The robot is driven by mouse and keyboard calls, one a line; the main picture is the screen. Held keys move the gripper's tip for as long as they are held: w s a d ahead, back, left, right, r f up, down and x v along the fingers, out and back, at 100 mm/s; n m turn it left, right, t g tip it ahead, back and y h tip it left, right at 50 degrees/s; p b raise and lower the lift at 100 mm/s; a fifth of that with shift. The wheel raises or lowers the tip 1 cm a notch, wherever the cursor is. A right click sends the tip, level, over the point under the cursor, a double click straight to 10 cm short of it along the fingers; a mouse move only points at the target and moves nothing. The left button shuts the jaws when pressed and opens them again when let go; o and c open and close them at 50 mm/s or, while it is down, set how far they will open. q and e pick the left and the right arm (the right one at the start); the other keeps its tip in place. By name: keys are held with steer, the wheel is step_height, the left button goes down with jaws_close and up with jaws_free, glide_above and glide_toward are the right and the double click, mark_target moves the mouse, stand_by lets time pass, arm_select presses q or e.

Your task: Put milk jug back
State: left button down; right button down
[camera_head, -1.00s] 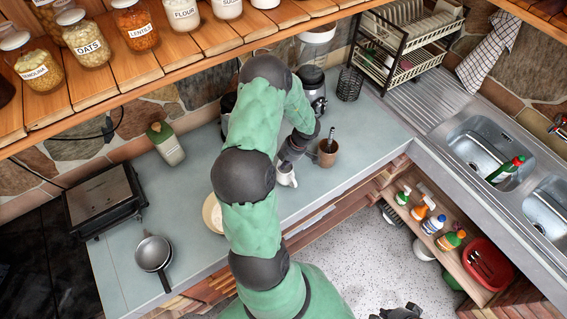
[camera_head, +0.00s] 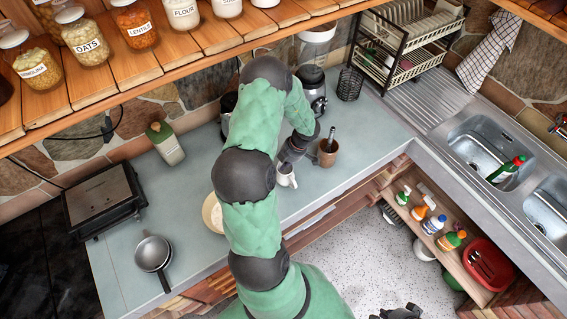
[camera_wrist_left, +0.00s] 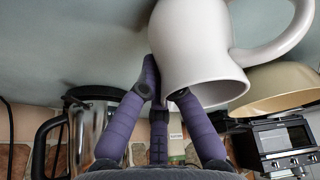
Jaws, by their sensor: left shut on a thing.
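The white milk jug (camera_head: 286,176) is on or just above the grey counter, near its front edge; I cannot tell whether it touches the counter. My left gripper (camera_head: 285,160) is shut on the jug from the back. In the left wrist view the jug (camera_wrist_left: 195,45) fills the upper middle, with its handle to the right. The purple fingers of my left gripper (camera_wrist_left: 166,92) are at its rim. A dark part of my right gripper (camera_head: 400,312) shows at the bottom edge; its fingers are not clear.
A brown pot with a utensil (camera_head: 327,153) stands close to the right of the jug. A cream bowl (camera_head: 211,213) is left of it, partly behind my arm. A kettle (camera_head: 312,85) and wire holder (camera_head: 349,84) stand behind. The wooden shelf (camera_head: 205,42) overhangs the counter.

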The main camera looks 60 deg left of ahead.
arm_select(q)
steer(key=shift+f, duration=0.15)
steer(key=c, duration=1.3)
jaws_free()
steer(key=shift+c, duration=0.2)
